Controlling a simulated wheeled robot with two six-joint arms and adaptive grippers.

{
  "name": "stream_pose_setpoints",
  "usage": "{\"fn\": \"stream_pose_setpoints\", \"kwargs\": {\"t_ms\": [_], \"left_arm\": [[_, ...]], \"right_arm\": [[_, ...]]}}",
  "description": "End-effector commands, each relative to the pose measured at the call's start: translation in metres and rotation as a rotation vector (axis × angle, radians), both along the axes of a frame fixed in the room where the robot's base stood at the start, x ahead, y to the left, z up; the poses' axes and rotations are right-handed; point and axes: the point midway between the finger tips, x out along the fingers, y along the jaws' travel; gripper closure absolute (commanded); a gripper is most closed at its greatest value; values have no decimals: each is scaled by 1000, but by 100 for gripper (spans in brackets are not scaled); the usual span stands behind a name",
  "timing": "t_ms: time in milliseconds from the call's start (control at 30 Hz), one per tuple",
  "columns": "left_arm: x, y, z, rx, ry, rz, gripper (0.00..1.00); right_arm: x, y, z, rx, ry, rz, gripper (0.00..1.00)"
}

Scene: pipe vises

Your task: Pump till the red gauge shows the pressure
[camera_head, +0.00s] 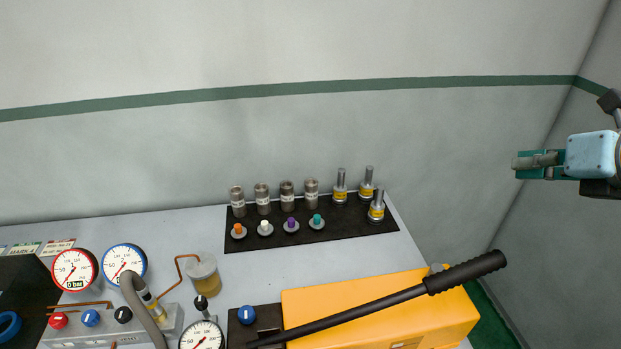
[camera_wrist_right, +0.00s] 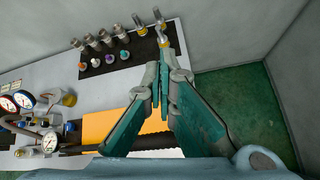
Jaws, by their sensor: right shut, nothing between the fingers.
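The red-rimmed gauge (camera_head: 75,269) stands at the left of the bench; its needle is too small to read surely. The yellow pump (camera_head: 385,316) sits at the front right, and its long black lever (camera_head: 467,273) slopes up to the right past its body. The pump's yellow body (camera_wrist_right: 102,125) and part of the lever (camera_wrist_right: 88,148) also show in the right wrist view. My right gripper (camera_head: 520,164) is shut and empty, in the air to the right of and above the lever grip, well apart from it. Its closed fingers (camera_wrist_right: 160,82) fill the wrist view's middle. My left gripper is not in view.
A blue-rimmed gauge (camera_head: 124,264) stands beside the red one. A manifold with coloured knobs (camera_head: 90,318), a grey hose (camera_head: 140,308) and a black-rimmed gauge (camera_head: 203,337) are in front. A black mat (camera_head: 345,225) holds several fittings at the back. Walls are behind and right.

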Motion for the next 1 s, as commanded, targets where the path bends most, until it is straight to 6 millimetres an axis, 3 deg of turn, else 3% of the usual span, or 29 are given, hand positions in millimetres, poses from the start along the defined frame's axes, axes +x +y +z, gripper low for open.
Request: {"fn": "stream_pose_setpoints", "kwargs": {"t_ms": [33,67,200,633,1000], "left_arm": [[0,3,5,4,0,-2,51],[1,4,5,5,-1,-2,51],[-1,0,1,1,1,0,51],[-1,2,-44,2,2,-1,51],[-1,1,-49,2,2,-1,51]], "right_arm": [[-35,46,-52,-76,289,142,100],[-44,55,-62,-126,349,163,100],[-60,55,-71,-251,403,176,100],[-60,53,-132,-253,401,171,100],[-59,52,-140,-252,398,169,100]]}}
